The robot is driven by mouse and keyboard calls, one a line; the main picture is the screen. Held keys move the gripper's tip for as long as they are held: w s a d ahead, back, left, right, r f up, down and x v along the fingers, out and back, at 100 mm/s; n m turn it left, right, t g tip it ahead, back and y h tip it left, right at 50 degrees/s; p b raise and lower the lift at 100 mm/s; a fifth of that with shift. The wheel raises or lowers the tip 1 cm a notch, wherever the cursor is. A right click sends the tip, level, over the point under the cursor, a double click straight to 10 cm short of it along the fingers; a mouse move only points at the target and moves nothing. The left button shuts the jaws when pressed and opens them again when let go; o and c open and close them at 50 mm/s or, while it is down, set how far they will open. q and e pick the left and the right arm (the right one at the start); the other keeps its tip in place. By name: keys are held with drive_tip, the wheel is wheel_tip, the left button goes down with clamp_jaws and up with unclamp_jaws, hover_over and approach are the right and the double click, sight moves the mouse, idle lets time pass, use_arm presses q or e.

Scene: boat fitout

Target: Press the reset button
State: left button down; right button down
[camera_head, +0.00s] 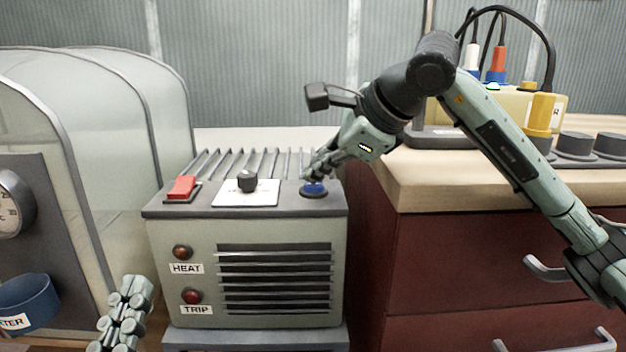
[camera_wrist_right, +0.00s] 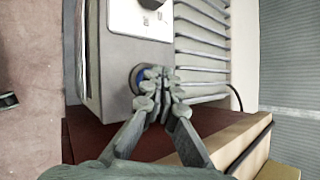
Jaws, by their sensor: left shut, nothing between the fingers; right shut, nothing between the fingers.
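The blue reset button (camera_head: 314,189) sits at the right end of the heater box's (camera_head: 281,240) dark top panel. My right gripper (camera_head: 308,175) is shut and empty, with its fingertips right at the button, partly covering it. Whether the tips touch or press the button I cannot tell. In the right wrist view the shut fingertips (camera_wrist_right: 158,76) lie over the button (camera_wrist_right: 137,78), and only its left part shows. My left gripper (camera_head: 138,288) is shut and empty, low in front of the heater's left side.
A red switch (camera_head: 182,188) and a black knob (camera_head: 247,181) share the panel. HEAT (camera_head: 182,252) and TRIP (camera_head: 191,296) lamps are on the front. A blue cup (camera_head: 27,303) is at left. A wooden counter (camera_head: 440,180) with connectors stands right.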

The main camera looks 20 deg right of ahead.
sight(318, 186)
drive_tip(key=shift+f, duration=0.25)
drive_tip(key=shift+w+d+r+p, duration=0.1)
drive_tip(key=shift+w+r+p, duration=0.05)
drive_tip(key=shift+r+p, duration=0.7)
drive_tip(key=shift+r, duration=0.15)
wheel_tip(318, 186, up, 5)
drive_tip(key=p, duration=0.3)
drive_tip(key=shift+r, duration=0.1)
idle(0.4)
